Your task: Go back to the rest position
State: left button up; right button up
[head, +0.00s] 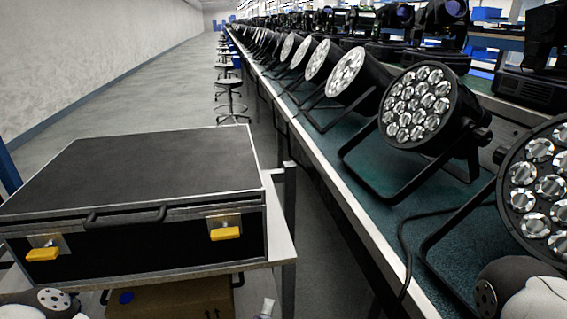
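Neither of my grippers shows in the head view. Only rounded grey and white parts of my arms show in the bottom left and bottom right corners. A par can (415,105) with a round face of clear lenses stands on its black bracket on the green-topped bench (378,168). A closer par can (541,187) is cut off by the right edge. A closed black case (150,172) with yellow latches and a black handle lies on a stand at the left.
Several more par cans (345,75) line the bench into the distance. Stools (232,108) stand along the aisle. A cardboard box (172,298) sits under the case. A black cable (404,240) hangs over the bench edge. The grey floor at the back left is clear.

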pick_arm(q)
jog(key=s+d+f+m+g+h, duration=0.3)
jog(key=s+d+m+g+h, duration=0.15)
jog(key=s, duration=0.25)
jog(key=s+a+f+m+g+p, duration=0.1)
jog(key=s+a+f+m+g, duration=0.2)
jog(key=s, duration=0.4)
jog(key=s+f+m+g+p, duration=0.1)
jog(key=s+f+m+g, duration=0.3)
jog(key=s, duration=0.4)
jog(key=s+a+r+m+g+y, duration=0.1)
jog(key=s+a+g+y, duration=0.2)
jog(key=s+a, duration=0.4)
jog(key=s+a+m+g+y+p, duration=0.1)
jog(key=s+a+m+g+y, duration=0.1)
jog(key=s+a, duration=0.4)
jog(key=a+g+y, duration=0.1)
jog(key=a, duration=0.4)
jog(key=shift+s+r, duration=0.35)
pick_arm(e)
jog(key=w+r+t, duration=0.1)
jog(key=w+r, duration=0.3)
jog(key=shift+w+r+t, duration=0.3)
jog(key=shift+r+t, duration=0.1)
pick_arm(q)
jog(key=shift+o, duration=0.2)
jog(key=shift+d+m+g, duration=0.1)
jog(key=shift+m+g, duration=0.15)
